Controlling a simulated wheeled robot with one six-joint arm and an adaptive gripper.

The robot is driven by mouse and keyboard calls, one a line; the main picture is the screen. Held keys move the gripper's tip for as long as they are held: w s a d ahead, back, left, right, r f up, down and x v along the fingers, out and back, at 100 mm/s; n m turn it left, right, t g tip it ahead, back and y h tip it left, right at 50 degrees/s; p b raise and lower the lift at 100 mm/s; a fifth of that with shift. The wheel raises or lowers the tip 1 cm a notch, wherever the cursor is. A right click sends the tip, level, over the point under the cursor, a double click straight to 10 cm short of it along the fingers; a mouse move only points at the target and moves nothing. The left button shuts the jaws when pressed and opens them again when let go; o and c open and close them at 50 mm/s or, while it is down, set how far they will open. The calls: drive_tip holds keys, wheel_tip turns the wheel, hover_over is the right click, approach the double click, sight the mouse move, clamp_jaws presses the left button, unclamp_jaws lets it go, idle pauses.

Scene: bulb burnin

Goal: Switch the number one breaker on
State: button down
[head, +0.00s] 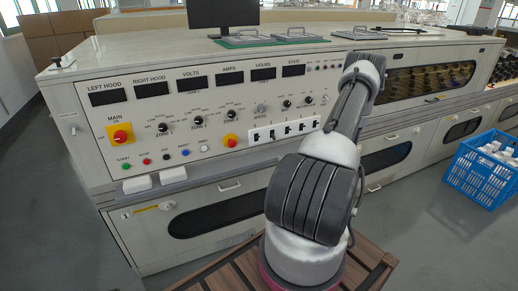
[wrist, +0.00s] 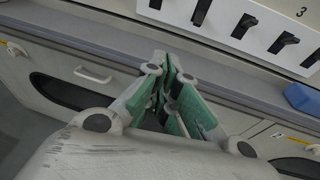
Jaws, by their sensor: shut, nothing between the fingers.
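The breaker row (head: 287,131) is a white strip with several black levers on the console's front, right of a red knob on yellow. In the wrist view the strip (wrist: 268,26) crosses the top right, and a "3" is printed above one lever (wrist: 284,42). Counting left from that, the number one breaker seems to be the lever (wrist: 200,12) near the top edge; its label is out of frame and its on or off position is unclear. My gripper (wrist: 172,72) is shut and empty, below the strip and apart from it. My arm hides it in the head view.
The console (head: 200,115) has a main switch (head: 120,135), dials and coloured buttons. A grey ledge (wrist: 110,45) runs below its panel. Small white blocks (head: 172,175) sit on the ledge at left. A blue crate (head: 482,172) stands at right.

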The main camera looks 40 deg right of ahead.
sight(273, 137)
drive_tip(key=d+h, duration=0.1)
drive_tip(key=w+d+r+m, duration=0.1)
drive_tip(key=d+h, duration=0.1)
drive_tip(key=shift+w+d+r+h, duration=0.2)
drive_tip(key=shift+w+d+h, duration=0.05)
drive_tip(key=shift+d+h, duration=0.05)
drive_tip(key=shift+w, duration=0.1)
drive_tip(key=x, duration=0.9)
drive_tip(key=shift+w+d, duration=0.15)
drive_tip(key=shift+w, duration=0.25)
drive_tip(key=shift+r, duration=0.15)
